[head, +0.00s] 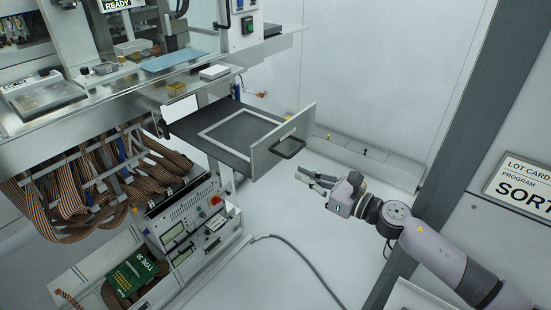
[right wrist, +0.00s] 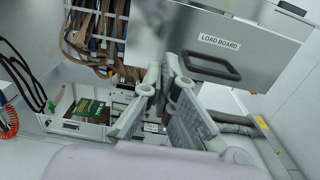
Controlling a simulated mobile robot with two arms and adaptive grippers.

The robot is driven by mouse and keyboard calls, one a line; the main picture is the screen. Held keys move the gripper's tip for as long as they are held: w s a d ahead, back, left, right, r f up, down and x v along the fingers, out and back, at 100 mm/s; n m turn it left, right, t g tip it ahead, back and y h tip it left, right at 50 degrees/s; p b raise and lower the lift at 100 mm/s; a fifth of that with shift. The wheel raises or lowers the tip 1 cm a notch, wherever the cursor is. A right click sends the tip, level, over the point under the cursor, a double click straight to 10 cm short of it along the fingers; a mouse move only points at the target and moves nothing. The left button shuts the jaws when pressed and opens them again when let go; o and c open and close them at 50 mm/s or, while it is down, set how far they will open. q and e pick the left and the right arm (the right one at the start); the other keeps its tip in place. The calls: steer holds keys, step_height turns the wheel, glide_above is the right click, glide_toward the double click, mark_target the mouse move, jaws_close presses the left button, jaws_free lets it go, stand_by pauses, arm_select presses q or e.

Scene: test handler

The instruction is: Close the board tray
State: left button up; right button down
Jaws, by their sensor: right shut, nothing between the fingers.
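The board tray (head: 222,141) is pulled out from under the machine's worktop. It has a dark floor with a pale square frame on it. Its grey front panel (head: 265,155) carries a black loop handle (head: 288,148). In the right wrist view the panel (right wrist: 262,52) reads "LOAD BOARD", with the handle (right wrist: 210,66) below the label. My right gripper (head: 310,181) is shut and empty. It is in front of the panel, lower in the picture than the handle and apart from it. It also shows in the right wrist view (right wrist: 163,88). My left gripper is not in view.
The worktop (head: 110,92) holds small boxes and a blue mat. Ribbon cables (head: 90,185) hang below it. A green board (head: 130,272) lies in a lower bin. A dark post (head: 455,140) stands behind my right arm.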

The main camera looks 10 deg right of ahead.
mark_target(267, 158)
steer(key=p+x, duration=0.2)
steer(key=x, duration=0.6)
steer(key=shift+r, duration=0.1)
steer(key=shift+w+a+p, duration=0.3)
steer(key=shift+w+a, duration=0.15)
steer(key=shift+w, duration=0.15)
